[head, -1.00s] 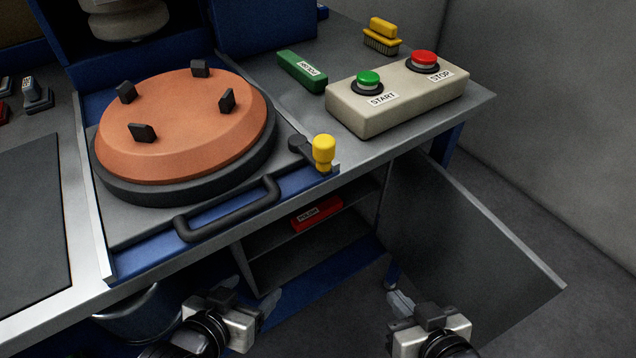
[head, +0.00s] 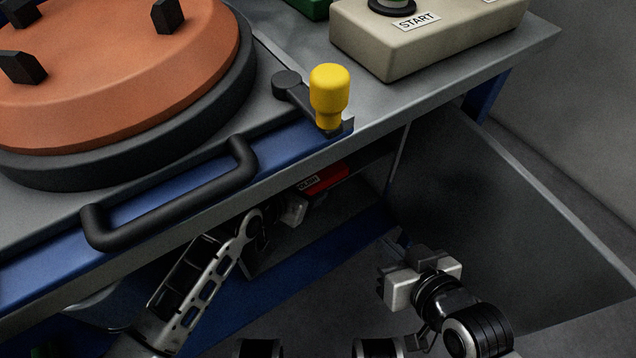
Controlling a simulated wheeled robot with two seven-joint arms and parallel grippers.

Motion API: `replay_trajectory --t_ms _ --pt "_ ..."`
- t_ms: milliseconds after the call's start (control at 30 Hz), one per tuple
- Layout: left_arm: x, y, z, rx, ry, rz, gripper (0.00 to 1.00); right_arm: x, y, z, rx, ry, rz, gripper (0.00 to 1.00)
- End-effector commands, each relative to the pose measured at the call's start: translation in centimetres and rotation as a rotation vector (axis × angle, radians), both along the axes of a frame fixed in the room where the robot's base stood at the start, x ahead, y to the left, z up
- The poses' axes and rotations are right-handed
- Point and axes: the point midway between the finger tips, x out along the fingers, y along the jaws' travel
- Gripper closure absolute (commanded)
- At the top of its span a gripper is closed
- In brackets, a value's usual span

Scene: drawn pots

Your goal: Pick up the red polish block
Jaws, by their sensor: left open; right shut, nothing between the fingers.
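The red polish block (head: 326,179) lies on the shelf inside the open cabinet under the worktop, its white label partly showing. The worktop edge and shadow hide part of it. My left gripper (head: 294,209) is inside the cabinet, just in front of and below the block's left end in the head view. It is open; its fingertips are small and dark, and I cannot tell whether they touch the block. My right gripper (head: 394,243) is shut and empty, in front of the open cabinet door.
The open cabinet door (head: 500,220) stands to the right. Above the cabinet are the worktop edge, a black handle (head: 170,205) and a yellow knob (head: 328,92). The START button box (head: 420,45) and an orange round pot form (head: 110,85) stand on top.

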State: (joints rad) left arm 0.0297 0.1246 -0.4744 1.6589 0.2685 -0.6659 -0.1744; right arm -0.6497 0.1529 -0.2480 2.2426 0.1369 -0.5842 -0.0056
Motion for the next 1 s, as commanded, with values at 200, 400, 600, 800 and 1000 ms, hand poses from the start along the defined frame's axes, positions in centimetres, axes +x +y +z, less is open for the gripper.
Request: replay_trajectory --t_ms 200,400,600,800,1000 --pt "1.8 -1.6 -1.7 -0.002 -0.002 0.000 0.32 -0.2 0.3 -2.3 0.002 0.037 0.012 1.00" --pt "3.3 -2.6 -2.8 -0.001 -0.002 0.001 0.32 0.2 0.8 -4.1 0.002 0.072 0.032 1.00" --pt "3.5 -2.7 -2.8 0.000 -0.001 0.001 0.32 0.4 1.1 -3.9 0.003 0.069 0.039 1.00" --pt "3.4 -2.7 -2.8 0.000 -0.001 0.001 0.71 0.4 1.1 -3.8 0.004 0.067 0.039 1.00" --pt "3.4 -2.7 -2.8 -0.001 -0.002 0.001 0.98 0.4 1.0 -3.8 0.004 0.066 0.037 1.00"
